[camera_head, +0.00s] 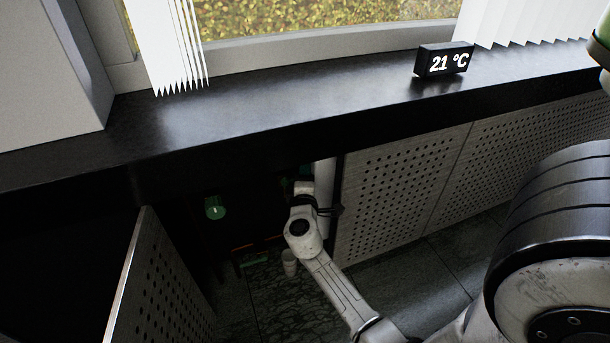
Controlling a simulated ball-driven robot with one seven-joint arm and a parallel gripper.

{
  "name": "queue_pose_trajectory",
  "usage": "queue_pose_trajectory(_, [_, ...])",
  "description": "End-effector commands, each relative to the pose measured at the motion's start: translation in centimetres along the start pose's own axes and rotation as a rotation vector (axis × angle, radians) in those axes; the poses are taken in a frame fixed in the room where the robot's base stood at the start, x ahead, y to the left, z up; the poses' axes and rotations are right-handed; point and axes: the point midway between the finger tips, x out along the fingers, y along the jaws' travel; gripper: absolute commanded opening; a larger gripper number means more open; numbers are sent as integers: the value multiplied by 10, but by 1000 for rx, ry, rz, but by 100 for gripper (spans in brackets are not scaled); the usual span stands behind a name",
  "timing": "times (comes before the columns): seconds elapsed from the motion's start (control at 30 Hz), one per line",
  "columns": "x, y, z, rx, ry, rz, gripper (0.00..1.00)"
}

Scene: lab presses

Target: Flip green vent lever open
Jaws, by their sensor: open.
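A round green knob (215,207) with a pale mark shows in the dark recess under the black sill. I cannot tell which of these, if either, is the vent lever. My white arm reaches into the recess to the right of both. My gripper (334,210) is small and dark at the arm's end, in front of a pale vertical pipe (324,182). Its jaws are open, with nothing seen between them. The arm hides part of the recess behind it.
A perforated panel door (150,285) stands open at the left. Fixed perforated panels (400,180) bound the recess on the right. A small whitish cup-like thing (289,262) is beside my arm.

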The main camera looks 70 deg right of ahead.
Motion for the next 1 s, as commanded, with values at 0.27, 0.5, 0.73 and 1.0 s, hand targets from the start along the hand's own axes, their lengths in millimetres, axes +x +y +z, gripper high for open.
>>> queue_pose_trajectory(0.27, [1, 0, 0, 0, 0, 0, 43])
queue_pose_trajectory(0.5, [1, 0, 0, 0, 0, 0, 20])
queue_pose_trajectory(0.73, [1, 0, 0, 0, 0, 0, 0])
queue_pose_trajectory(1.0, [1, 0, 0, 0, 0, 0, 0])
